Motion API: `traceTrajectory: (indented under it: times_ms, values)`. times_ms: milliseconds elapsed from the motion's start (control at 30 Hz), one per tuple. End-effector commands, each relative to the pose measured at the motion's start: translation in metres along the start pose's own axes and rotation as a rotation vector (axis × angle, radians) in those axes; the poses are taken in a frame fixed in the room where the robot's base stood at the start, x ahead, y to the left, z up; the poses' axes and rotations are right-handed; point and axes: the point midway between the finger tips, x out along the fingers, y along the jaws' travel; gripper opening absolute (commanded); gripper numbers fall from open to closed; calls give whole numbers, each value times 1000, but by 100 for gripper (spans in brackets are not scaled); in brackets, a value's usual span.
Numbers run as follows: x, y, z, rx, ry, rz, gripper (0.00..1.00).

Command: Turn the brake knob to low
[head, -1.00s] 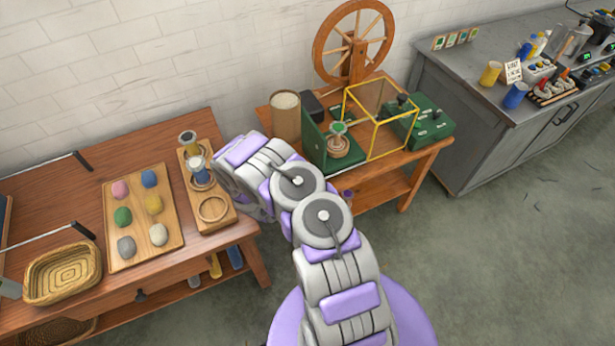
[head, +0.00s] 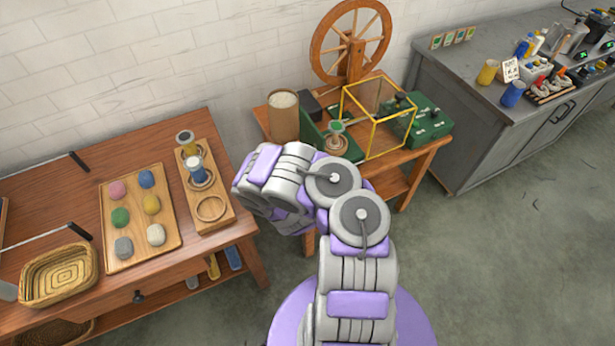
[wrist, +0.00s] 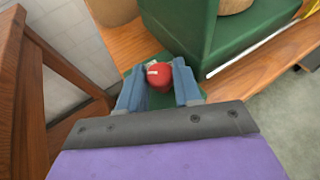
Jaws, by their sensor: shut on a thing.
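A red knob (wrist: 158,77) with a pale mark on top sits on a small green plate beside a green housing (wrist: 235,40) in the wrist view. My gripper (wrist: 159,84) has its two blue-grey fingers closed on the knob, one on each side. I cannot read any setting labels by the knob. In the head view the green stand (head: 313,138) with a round wooden piece is on the small wooden table; my own arm hides the knob and my gripper there.
A yellow-framed box (head: 372,127), a green control box (head: 430,124), a tan canister (head: 284,118) and a spinning wheel (head: 350,45) crowd the small table. A wooden table with a skein board (head: 141,240) and basket (head: 60,274) stands left. Grey floor is clear at right.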

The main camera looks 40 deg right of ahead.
Motion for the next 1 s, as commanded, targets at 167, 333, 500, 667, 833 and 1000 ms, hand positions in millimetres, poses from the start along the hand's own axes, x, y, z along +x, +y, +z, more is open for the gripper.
traceTrajectory:
  times_ms: [167,333,500,667,833,1000]
  values:
    - [1,0,0,-17,-1,49,3]
    - [1,0,1,-25,-2,70,3]
    - [1,0,1,-27,-3,74,3]
    - [1,0,1,-28,-4,73,3]
    - [1,0,1,-28,-4,73,45]
    - [1,-1,1,-27,-3,71,56]
